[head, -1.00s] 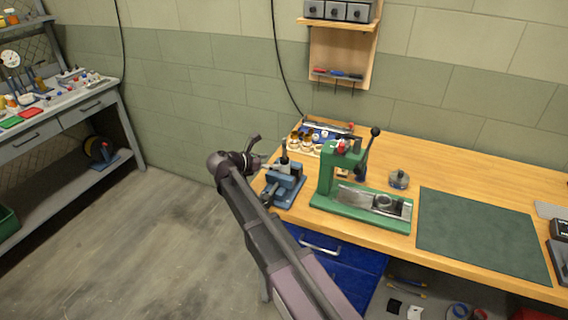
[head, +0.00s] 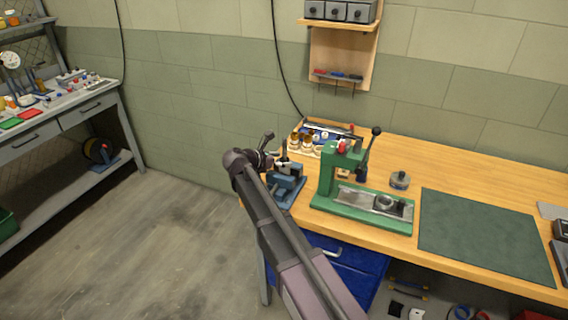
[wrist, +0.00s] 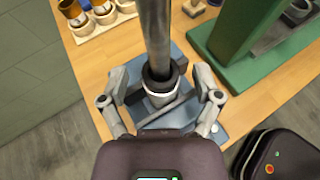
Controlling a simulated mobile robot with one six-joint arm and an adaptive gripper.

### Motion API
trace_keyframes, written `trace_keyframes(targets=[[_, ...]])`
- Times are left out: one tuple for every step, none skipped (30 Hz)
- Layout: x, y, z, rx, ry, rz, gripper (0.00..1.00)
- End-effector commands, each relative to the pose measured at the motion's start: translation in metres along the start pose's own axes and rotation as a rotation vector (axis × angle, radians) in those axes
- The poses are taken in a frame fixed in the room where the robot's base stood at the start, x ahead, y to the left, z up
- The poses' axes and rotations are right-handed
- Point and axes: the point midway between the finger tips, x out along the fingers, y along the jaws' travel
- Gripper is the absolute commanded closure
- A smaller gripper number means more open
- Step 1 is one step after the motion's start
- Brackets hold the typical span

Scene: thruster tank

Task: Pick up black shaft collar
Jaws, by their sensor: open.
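In the wrist view a grey upright shaft (wrist: 155,28) runs down through a black shaft collar (wrist: 157,77), a dark ring around it, with a silvery ring just below. They stand over a blue vise (wrist: 180,58), which also shows in the head view (head: 287,190) at the bench's left end. My gripper (wrist: 160,86) is open, one finger on each side of the collar and shaft, with gaps on both sides. Whether the fingers are level with the collar cannot be told. In the head view my gripper (head: 268,152) is above the vise, and the collar is too small to make out.
A green arbor press (head: 328,180) stands close to the right of the vise. A wooden tray (wrist: 101,26) of small jars lies behind it. A green mat (head: 485,235) and a small round container (head: 400,181) are farther right. Open floor lies left of the bench.

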Motion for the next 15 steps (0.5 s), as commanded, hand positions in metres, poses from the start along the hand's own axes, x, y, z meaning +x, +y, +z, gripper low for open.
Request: trace_keyframes(targets=[[0.0007,0.0001,0.0000,0.000,0.000,0.000,0.18],[0.0007,0.0000,0.0001,0.000,0.000,0.000,0.18],[0.0006,0.0000,0.0003,0.000,0.000,0.000,0.18],[0.0005,0.0000,0.0003,0.000,0.000,0.000,0.18],[0.0005,0.0000,0.0003,0.000,0.000,0.000,0.18],[0.0005,-0.0001,0.0003,0.000,0.000,0.000,0.18],[0.0005,-0.0001,0.0003,0.000,0.000,0.000,0.18],[0.0004,-0.0001,0.0003,0.000,0.000,0.000,0.18],[0.0004,-0.0001,0.0003,0.000,0.000,0.000,0.18],[0.0004,-0.0001,0.0003,0.000,0.000,0.000,0.18],[0.0004,-0.0002,0.0003,0.000,0.000,0.000,0.18],[0.0004,-0.0002,0.0003,0.000,0.000,0.000,0.18],[0.0004,-0.0002,0.0003,0.000,0.000,0.000,0.18],[0.0004,-0.0002,0.0003,0.000,0.000,0.000,0.18],[0.0004,-0.0002,0.0003,0.000,0.000,0.000,0.18]])
